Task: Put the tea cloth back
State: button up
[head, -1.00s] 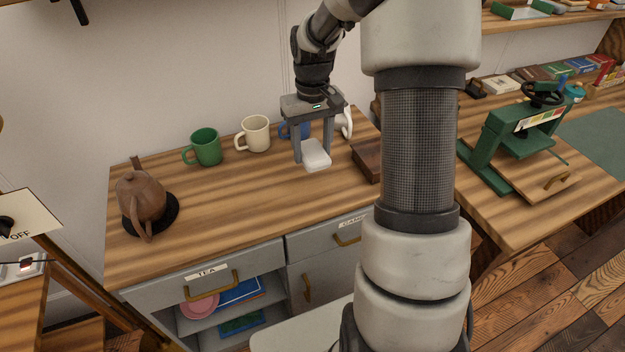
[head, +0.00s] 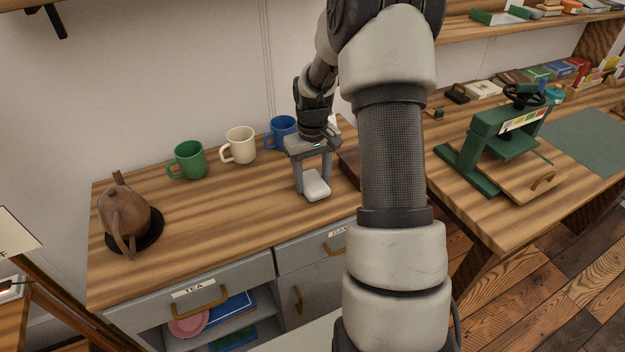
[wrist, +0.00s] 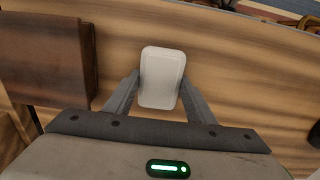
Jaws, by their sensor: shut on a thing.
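The tea cloth looks like a small white folded pad (head: 315,187); it also shows in the wrist view (wrist: 162,78). My gripper (head: 314,186) is shut on the white cloth, with one finger on each side of it. The gripper points down over the wooden counter (head: 215,215), near its right part. I cannot tell whether the cloth touches the counter. A drawer marked TEA (head: 200,290) is shut in the counter's front, at the left.
Green (head: 188,160), cream (head: 239,146) and blue (head: 281,132) mugs stand along the back. A brown teapot (head: 125,215) sits on a black mat at the left. A dark wooden box (wrist: 47,62) is beside the gripper. The counter's middle is clear.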

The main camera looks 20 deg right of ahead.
aim_at(313, 181)
jog(key=shift+f, duration=0.2)
jog(key=o, duration=1)
jog(key=shift+r, duration=0.1)
notch_tip(313, 181, up, 12)
jog(key=shift+r+p, duration=0.15)
jog(key=shift+p, duration=0.95)
